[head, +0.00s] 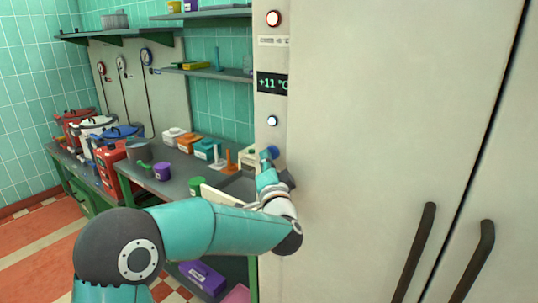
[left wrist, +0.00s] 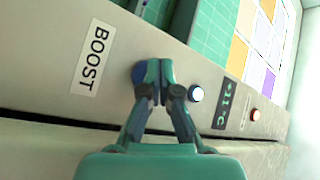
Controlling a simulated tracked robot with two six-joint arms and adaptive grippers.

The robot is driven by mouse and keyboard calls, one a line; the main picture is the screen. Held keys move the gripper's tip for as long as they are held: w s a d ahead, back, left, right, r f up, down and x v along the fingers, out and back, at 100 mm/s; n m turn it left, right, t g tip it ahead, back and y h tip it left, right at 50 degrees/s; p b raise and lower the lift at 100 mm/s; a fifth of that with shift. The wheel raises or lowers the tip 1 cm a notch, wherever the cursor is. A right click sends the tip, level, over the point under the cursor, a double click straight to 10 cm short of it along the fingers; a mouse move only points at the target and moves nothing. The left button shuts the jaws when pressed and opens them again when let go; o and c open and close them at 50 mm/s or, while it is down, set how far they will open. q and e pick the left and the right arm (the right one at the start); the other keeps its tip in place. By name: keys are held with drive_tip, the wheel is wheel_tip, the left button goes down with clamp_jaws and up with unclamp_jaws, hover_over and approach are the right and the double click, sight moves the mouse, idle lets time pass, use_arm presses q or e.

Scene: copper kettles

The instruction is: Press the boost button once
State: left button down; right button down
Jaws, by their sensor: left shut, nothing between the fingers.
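The blue boost button (left wrist: 138,74) is on the narrow panel of the tall pale cabinet, beside a white label reading BOOST (left wrist: 93,57). It also shows in the head view (head: 273,151) as a small blue round shape. My left gripper (left wrist: 153,68) is shut and empty, with its fingertips together in front of the button, hiding part of it. In the head view the left gripper (head: 266,164) is at the panel, just below the button. I cannot tell whether the fingertips touch the button. My right gripper is in neither view.
Above the button on the panel are a lit white round light (head: 272,121), a display reading +11 °C (head: 272,84) and a red round light (head: 273,18). Cabinet doors with dark handles (head: 414,253) are to the right. A counter with pots and small containers (head: 163,171) is at left.

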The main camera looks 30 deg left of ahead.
use_arm(q)
drive_tip(key=shift+s, duration=0.15)
drive_tip(key=shift+s+b, duration=0.3)
drive_tip(key=shift+s, duration=0.4)
drive_tip(key=s+b, duration=0.1)
drive_tip(key=s, duration=0.4)
drive_tip(key=shift+a, duration=0.2)
idle(0.7)
